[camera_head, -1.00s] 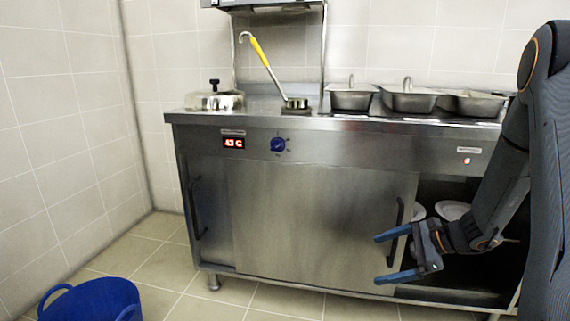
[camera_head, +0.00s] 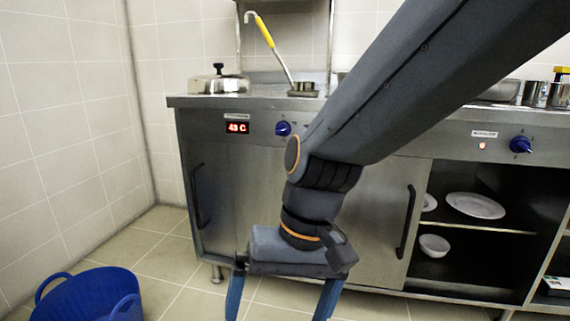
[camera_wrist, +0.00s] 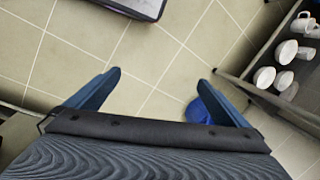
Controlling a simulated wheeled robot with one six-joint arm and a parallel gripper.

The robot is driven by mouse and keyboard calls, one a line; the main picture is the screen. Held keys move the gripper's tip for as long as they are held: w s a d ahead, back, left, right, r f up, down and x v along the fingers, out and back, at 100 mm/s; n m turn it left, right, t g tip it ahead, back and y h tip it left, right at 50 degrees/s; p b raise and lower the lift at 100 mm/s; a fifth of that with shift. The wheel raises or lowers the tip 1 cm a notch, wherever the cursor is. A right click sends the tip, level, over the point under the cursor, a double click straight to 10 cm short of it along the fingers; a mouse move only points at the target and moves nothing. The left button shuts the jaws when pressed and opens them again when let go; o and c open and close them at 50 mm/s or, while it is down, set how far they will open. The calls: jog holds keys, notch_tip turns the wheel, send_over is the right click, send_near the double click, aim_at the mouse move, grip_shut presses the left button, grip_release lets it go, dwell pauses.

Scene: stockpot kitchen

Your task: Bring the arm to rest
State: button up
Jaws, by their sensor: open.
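My gripper (camera_head: 282,292) hangs in front of the steel counter (camera_head: 258,180), with its two blue fingers apart and pointing down. Nothing is between the fingers. In the wrist view my gripper (camera_wrist: 152,95) is also open and empty above the tiled floor. My arm reaches down from the upper right and hides part of the counter top and its front.
A blue tub (camera_head: 88,296) stands on the floor at the lower left. A ladle (camera_head: 268,45) with a yellow handle and a lidded pan (camera_head: 219,84) are on the counter. An open cabinet at right holds plates (camera_head: 474,205) and a bowl (camera_head: 434,245).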

jog(key=s+n+t+h, duration=0.1)
jog(key=s+n, duration=0.3)
jog(key=s, duration=0.1)
jog(key=d+r+m+p, duration=0.2)
jog(key=d+r+p, duration=0.4)
jog(key=r+p, duration=0.3)
jog(key=d+r+m+h+p, duration=0.1)
jog(key=d+r+p, duration=0.6)
jog(key=p, duration=0.8)
jog(key=d+r+m+p, duration=0.3)
jog(key=d+r+p, duration=0.4)
jog(key=r+p, duration=0.5)
jog(key=shift+d+r+m+h+p, duration=0.2)
jog(key=shift+r+m+h+p, duration=0.1)
jog(key=shift+h+p, duration=0.1)
jog(key=shift+f, duration=0.1)
jog(key=shift+c, duration=0.3)
